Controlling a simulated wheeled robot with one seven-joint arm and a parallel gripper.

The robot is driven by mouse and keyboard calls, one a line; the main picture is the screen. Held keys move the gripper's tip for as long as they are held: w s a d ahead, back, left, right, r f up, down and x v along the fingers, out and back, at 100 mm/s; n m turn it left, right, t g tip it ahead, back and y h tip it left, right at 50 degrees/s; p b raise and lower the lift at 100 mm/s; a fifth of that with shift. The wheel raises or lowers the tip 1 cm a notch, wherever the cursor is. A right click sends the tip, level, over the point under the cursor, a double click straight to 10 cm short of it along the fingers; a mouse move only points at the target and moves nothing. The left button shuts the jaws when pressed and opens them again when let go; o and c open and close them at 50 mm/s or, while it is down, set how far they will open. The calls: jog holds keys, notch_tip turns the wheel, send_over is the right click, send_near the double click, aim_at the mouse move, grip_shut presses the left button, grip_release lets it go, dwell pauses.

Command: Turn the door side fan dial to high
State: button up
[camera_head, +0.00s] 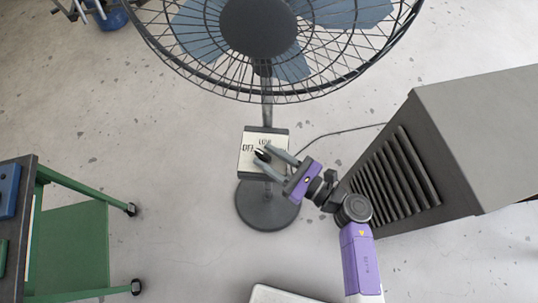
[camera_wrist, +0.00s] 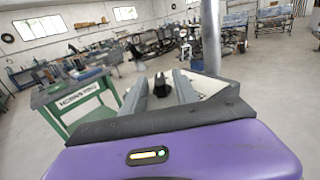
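The pedestal fan (camera_head: 258,28) stands at the top centre of the head view. Its pale control box (camera_head: 250,140) is on the pole above the round base, with "OFF" and what looks like "LOW" printed on it. The black dial (camera_head: 262,154) sits on the box face; its pointer setting is too small to read. My gripper (camera_head: 264,157) reaches in from the lower right, its two grey fingers on either side of the dial. In the wrist view the dial (camera_wrist: 161,85) shows between the fingertips, with small gaps on both sides. The gripper looks open.
A large grey louvred unit (camera_head: 440,150) stands to the right, close to my arm. A green wheeled cart (camera_head: 70,240) is at the lower left. The fan's round base (camera_head: 266,215) and a thin cable (camera_head: 335,133) are on the floor. Floor between cart and fan is clear.

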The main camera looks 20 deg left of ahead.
grip_shut()
